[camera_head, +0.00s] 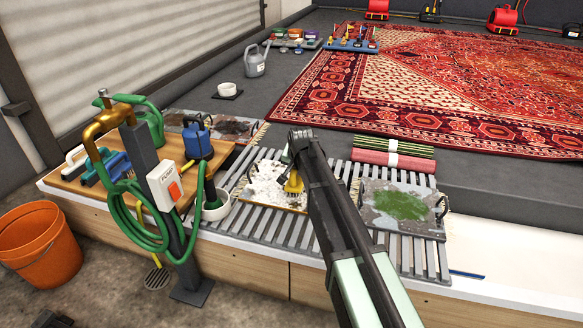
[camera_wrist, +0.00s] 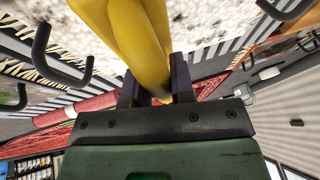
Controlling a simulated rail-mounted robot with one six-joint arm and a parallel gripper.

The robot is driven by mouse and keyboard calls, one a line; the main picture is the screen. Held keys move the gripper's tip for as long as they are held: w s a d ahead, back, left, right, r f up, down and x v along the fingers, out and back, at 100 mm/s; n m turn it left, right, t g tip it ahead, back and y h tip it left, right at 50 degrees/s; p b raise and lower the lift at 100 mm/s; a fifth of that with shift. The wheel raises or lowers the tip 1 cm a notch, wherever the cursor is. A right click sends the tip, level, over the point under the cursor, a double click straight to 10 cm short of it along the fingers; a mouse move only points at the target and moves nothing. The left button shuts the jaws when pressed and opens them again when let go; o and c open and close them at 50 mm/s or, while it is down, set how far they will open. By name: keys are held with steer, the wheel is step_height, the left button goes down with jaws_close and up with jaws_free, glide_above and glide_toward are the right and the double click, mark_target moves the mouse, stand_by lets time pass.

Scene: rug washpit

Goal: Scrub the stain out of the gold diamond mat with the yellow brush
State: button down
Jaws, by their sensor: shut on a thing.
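My gripper (camera_head: 291,158) is shut on the yellow brush (camera_head: 294,184) above the middle mat on the slatted rack. In the wrist view, the brush's thick yellow handle (camera_wrist: 137,40) sits between the dark fingers of my gripper (camera_wrist: 156,88). The middle mat (camera_head: 262,206) has a gold edge and is largely covered in white, speckled foam. Its pattern and any stain are hidden by the foam and my arm. The brush head is low over the foam; I cannot tell whether it touches. The foam also shows in the wrist view (camera_wrist: 215,20).
A grey mat with a green stain (camera_head: 400,205) lies right; a brown-stained mat (camera_head: 210,125) lies behind left. Rolled rugs (camera_head: 392,155) lie behind the rack. A tap with a green hose (camera_head: 125,205) and a white bowl (camera_head: 216,210) stand left.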

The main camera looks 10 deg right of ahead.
steer(key=shift+s+d+f, duration=0.1)
steer(key=shift+s+d, duration=0.25)
steer(key=shift+d, duration=0.4)
steer(key=shift+s+d+f, duration=0.1)
steer(key=shift+s+d, duration=0.2)
steer(key=shift+d, duration=0.45)
steer(key=shift+r, duration=0.2)
steer(key=shift+w+a+f, duration=0.1)
steer(key=shift+w+a, duration=0.25)
steer(key=shift+a, duration=0.35)
steer(key=shift+w+a+f, duration=0.1)
steer(key=shift+w+a, duration=0.2)
steer(key=shift+a, duration=0.4)
steer(key=shift+w+a, duration=0.7)
steer(key=shift+a, duration=0.85)
steer(key=shift+w+a, duration=0.65)
steer(key=shift+a, duration=0.9)
steer(key=shift+w+a, duration=0.7)
steer(key=shift+a, duration=0.85)
step_height(320, 180, up, 6)
steer(key=p, duration=0.5)
steer(key=shift+p, duration=0.35)
steer(key=shift+d, duration=0.1)
step_height(320, 180, up, 3)
steer(key=p, duration=0.3)
